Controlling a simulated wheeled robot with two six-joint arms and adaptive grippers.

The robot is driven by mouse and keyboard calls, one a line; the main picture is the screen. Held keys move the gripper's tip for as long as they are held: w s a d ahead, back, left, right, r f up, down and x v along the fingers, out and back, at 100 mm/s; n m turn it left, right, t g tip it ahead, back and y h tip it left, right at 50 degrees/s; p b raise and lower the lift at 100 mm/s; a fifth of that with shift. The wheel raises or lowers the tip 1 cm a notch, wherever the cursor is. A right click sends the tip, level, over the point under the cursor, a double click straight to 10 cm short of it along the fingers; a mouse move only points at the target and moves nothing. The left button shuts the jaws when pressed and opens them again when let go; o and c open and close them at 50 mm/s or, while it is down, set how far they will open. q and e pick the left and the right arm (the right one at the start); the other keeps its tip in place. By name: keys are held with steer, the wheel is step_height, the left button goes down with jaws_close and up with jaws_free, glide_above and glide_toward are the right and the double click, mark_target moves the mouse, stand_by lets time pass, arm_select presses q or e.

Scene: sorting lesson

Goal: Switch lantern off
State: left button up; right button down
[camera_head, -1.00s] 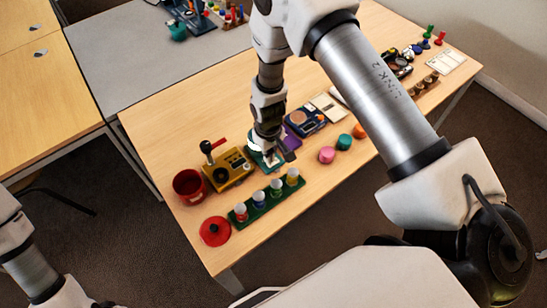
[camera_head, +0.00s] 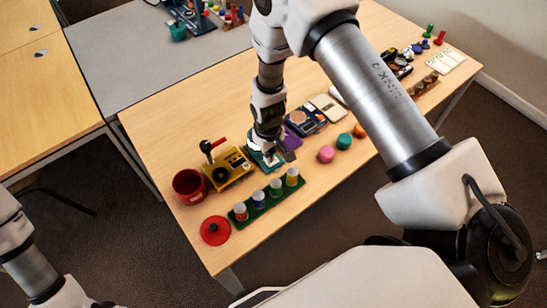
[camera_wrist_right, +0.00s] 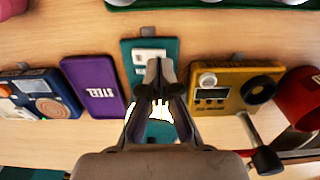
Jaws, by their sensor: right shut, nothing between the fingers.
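A teal unit (camera_wrist_right: 130,62), which I take to be the lantern, lies on the wooden table. It carries a white plate with small dark marks (camera_wrist_right: 150,56), and a bright white glow (camera_wrist_right: 160,111) shows between and beside my right gripper's fingers. In the head view the teal unit (camera_head: 262,163) is mostly hidden by my right gripper (camera_head: 289,156). The right gripper is shut and empty, its fingertips (camera_wrist_right: 153,66) over the unit near the white plate. Whether they touch it I cannot tell. My left gripper is out of view; only its arm shows at lower left.
A yellow device (camera_head: 230,168) and red pot (camera_head: 188,186) stand left of the unit; a purple "STEEL" box (camera_wrist_right: 92,86) and blue device (camera_head: 305,119) lie on its other side. A green rack with several capped jars (camera_head: 263,206) stands in front. Bare wood lies behind.

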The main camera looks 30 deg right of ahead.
steer(key=shift+f+b, duration=0.7)
steer(key=shift+f, duration=0.4)
stand_by(0.3)
step_height(320, 180, up, 7)
steer(key=p, duration=0.5)
steer(key=shift+r+p, duration=0.1)
steer(key=shift+p, duration=0.2)
stand_by(0.3)
